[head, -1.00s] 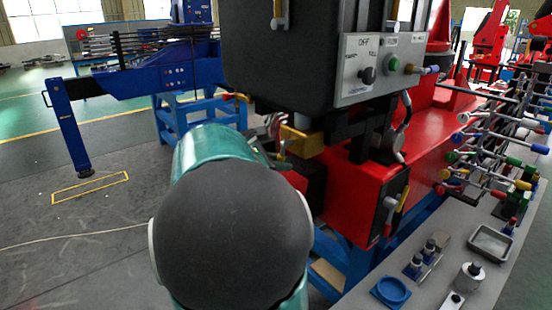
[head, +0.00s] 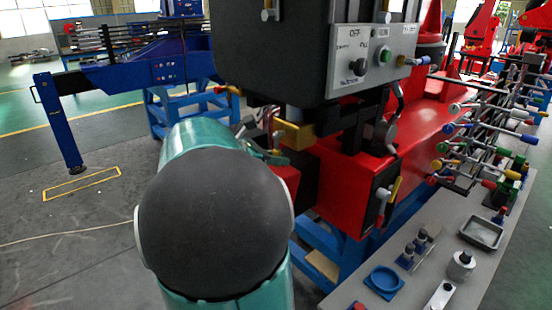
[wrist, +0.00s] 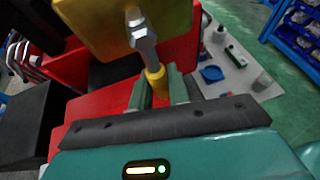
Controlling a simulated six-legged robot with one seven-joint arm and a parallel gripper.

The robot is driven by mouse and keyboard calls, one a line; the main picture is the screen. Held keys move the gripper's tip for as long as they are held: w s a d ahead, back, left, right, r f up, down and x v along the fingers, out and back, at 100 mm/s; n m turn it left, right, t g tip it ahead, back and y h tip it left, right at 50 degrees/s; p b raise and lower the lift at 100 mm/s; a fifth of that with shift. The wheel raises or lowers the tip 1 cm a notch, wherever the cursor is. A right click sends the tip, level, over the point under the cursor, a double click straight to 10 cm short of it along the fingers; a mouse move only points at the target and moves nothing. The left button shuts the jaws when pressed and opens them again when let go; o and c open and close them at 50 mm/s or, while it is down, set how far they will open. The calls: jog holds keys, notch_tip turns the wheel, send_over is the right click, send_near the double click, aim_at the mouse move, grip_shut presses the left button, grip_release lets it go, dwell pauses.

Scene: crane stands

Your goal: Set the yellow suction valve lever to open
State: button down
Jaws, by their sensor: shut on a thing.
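The yellow suction valve lever (wrist: 155,78) shows in the wrist view as a yellow grip on a metal shank, below a yellow block (wrist: 105,25). My gripper (wrist: 158,86) has its two green fingers on either side of the yellow grip and is shut on it. In the head view the yellow block (head: 295,135) sits under the dark control box. My gripper (head: 262,150) is just left of it there, partly hidden behind my arm, and the lever is hard to make out.
The dark control box (head: 270,50) hangs close above my gripper. A red crane body (head: 350,190) stands right behind. A grey bench (head: 420,285) with a blue dish (head: 384,280) and bottles is at lower right. Several coloured levers (head: 480,150) stick out at right. Floor at left is open.

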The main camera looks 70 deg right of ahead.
jog(key=c, duration=1.3)
grip_release()
jog(key=shift+s+d+r, duration=0.15)
jog(key=shift+s+r, duration=0.1)
jog(key=shift+s, duration=0.05)
jog(key=shift+w+f, duration=0.1)
jog(key=shift+w, duration=0.15)
jog(key=v, duration=1.4)
jog(key=shift+f, duration=0.15)
jog(key=a+f+m+t+y, duration=0.3)
jog(key=a+f+t, duration=0.1)
jog(key=a, duration=0.8)
jog(key=a+f+m+t+y, duration=0.4)
jog(key=a+t, duration=0.1)
jog(key=a, duration=0.8)
jog(key=a+f+m+t+y, duration=0.3)
jog(key=a+f+t, duration=0.2)
jog(key=a, duration=0.7)
jog(key=shift+w+a, duration=0.15)
jog(key=shift+a, duration=0.2)
